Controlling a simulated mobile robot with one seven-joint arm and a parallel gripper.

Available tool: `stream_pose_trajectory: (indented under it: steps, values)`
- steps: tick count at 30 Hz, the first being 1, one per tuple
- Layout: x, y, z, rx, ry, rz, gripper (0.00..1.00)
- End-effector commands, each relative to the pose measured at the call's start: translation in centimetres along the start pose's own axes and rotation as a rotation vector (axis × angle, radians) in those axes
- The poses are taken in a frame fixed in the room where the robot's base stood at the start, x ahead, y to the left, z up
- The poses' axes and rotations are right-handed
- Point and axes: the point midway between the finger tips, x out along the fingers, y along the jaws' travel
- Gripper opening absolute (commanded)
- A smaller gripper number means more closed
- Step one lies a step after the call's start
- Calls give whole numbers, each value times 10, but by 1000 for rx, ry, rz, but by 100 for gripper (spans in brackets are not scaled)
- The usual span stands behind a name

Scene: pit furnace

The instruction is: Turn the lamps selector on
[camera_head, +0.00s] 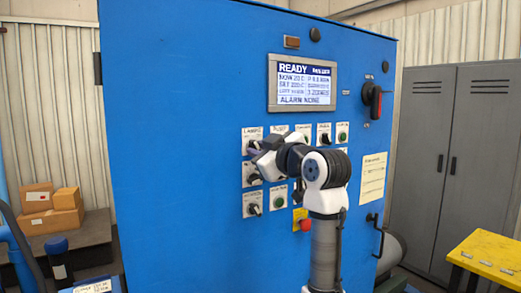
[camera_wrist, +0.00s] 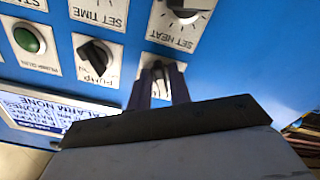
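The lamps selector is a black knob on a white plate labelled LAMPS (camera_head: 251,131), at the top left of the control grid on the blue cabinet. In the wrist view, which is upside down, the selector (camera_wrist: 158,72) shows between the two dark fingers of my gripper (camera_wrist: 161,82). The fingers stand apart with pale plate visible between them. I cannot tell whether they touch the knob. In the head view my gripper (camera_head: 255,163) is in front of the panel just below the LAMPS label, and it hides part of the controls there.
Beside the lamps selector is the pump selector (camera_wrist: 96,57), with a green button (camera_wrist: 28,40) farther along. SET HEAT (camera_wrist: 184,12) and SET TIME knobs are close by. A lit screen (camera_head: 302,83) reads READY. A red button (camera_head: 305,225) is lower on the panel.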

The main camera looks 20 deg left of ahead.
Motion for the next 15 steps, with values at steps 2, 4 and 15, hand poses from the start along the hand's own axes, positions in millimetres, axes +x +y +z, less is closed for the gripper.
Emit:
stream_pose_trajectory:
  steps: [2,4,15]
  values:
    - [0,0,0,0,0,0,9]
    - [0,0,0,0,0,0,0]
    - [0,0,0,30,0,0,0]
